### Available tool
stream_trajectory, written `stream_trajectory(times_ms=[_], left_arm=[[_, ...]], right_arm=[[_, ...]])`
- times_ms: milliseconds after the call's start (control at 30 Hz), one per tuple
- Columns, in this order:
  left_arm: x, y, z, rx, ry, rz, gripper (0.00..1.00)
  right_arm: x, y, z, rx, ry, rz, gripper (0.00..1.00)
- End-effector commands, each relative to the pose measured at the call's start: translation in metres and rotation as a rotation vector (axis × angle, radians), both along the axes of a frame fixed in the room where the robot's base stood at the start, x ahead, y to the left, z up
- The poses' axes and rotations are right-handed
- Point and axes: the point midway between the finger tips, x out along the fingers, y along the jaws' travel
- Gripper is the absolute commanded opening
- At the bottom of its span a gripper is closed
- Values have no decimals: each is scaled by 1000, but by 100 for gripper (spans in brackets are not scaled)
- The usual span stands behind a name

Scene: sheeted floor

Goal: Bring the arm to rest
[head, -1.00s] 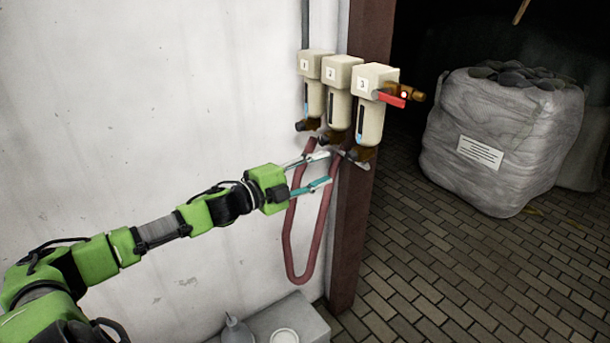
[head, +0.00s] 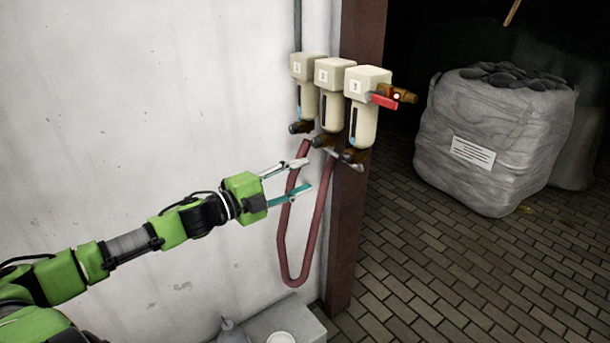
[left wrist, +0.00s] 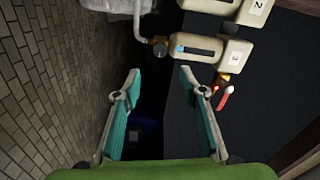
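My left gripper (head: 306,175) is open and empty, in front of the wall below and left of three cream filter units. In the left wrist view its two teal-padded fingers (left wrist: 160,76) stand wide apart with nothing between them. The unit marked 3 (head: 363,108) has a red lever (head: 384,102) and a brass fitting on its right; the lever also shows in the left wrist view (left wrist: 226,99). A dark red hose loop (head: 283,243) hangs below the units and passes by the fingers; whether they touch it I cannot tell. My right gripper is out of view.
A brown post (head: 345,225) stands at the wall's right edge. A large filled grey sack (head: 490,140) stands on the paved floor (head: 430,270) at right. A grey box (head: 310,320) with a round white item and a funnel-like bottle sits below.

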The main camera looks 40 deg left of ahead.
Motion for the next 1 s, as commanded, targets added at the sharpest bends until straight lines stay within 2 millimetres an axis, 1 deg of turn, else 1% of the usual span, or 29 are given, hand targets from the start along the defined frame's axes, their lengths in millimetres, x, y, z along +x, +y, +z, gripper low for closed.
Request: stream_trajectory(times_ms=[267,367,433,467,567,600,667,700,767,800,833,867,900,967,1000], left_arm=[[0,2,-2,-3,3,4,38],[2,13,-17,-25,24,36,38],[2,30,-39,-58,56,82,38],[2,38,-52,-76,73,107,38],[-3,69,-104,-144,146,204,38],[-7,80,-128,-173,178,244,38],[-14,95,-163,-215,227,300,38],[-20,103,-186,-241,259,338,38],[-31,113,-222,-280,309,391,38],[-40,118,-246,-304,343,425,38],[-47,121,-264,-322,369,451,38],[-54,123,-282,-341,394,476,38],[-64,125,-306,-364,429,507,38],[-81,127,-340,-395,481,554,38],[-94,126,-364,-417,517,583,38]], right_arm=[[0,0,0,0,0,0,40],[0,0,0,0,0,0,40],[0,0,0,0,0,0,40],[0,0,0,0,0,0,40],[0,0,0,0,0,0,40],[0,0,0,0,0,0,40],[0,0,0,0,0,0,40],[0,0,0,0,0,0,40],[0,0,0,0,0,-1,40],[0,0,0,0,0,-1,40],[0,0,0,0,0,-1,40],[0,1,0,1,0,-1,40],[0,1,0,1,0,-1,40],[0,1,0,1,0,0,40],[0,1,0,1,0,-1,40]])
